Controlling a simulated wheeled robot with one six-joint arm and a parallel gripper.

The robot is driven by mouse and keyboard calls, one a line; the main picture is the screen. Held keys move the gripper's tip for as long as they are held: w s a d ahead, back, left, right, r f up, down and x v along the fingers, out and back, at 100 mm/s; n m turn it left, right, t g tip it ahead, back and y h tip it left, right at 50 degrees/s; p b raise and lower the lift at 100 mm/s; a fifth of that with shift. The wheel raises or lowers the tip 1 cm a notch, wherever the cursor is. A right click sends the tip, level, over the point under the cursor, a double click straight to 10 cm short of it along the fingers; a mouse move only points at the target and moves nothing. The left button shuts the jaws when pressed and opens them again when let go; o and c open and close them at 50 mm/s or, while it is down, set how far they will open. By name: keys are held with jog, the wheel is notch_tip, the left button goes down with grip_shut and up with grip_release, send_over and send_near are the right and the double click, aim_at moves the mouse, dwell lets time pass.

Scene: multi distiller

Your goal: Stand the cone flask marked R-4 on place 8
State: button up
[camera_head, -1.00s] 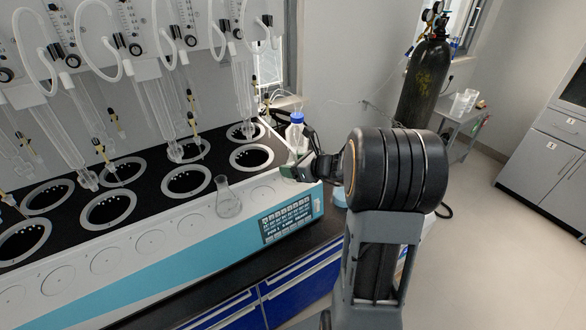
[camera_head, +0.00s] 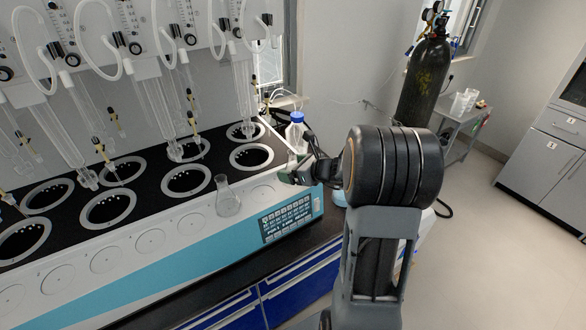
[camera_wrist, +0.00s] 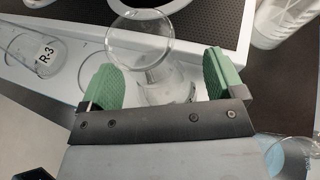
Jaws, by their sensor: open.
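A clear cone flask (camera_head: 228,200) stands on the white front ledge of the distiller; it shows in the wrist view (camera_wrist: 36,62) with the label R-3. My gripper (camera_wrist: 165,82) has its two green fingers apart. Between and beyond them is another clear glass flask (camera_wrist: 140,40), seen from above with its round rim towards me. Its marking cannot be read, and whether the fingers touch it is unclear. No place number is readable.
A blue-capped bottle (camera_head: 296,132) stands just behind my gripper. Empty round places (camera_head: 150,240) run along the ledge to the left. Ringed black wells (camera_head: 186,181) and hanging glass tubes (camera_head: 160,105) lie behind it. A bluish glass vessel (camera_wrist: 292,157) is at the lower right.

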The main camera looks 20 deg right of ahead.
jog(key=shift+r, duration=0.1)
jog(key=shift+r, duration=0.2)
jog(key=v, duration=1)
jog(key=s+a+n+g+h, duration=0.3)
jog(key=s+a+n, duration=0.4)
jog(key=n, duration=0.8)
jog(key=s+a+n+g+h, duration=0.3)
jog(key=s+a+n+g, duration=0.2)
jog(key=n, duration=1)
jog(key=s+a, duration=0.2)
jog(key=a, duration=0.1)
jog(key=shift+a+f, duration=0.1)
jog(key=shift+a, duration=0.05)
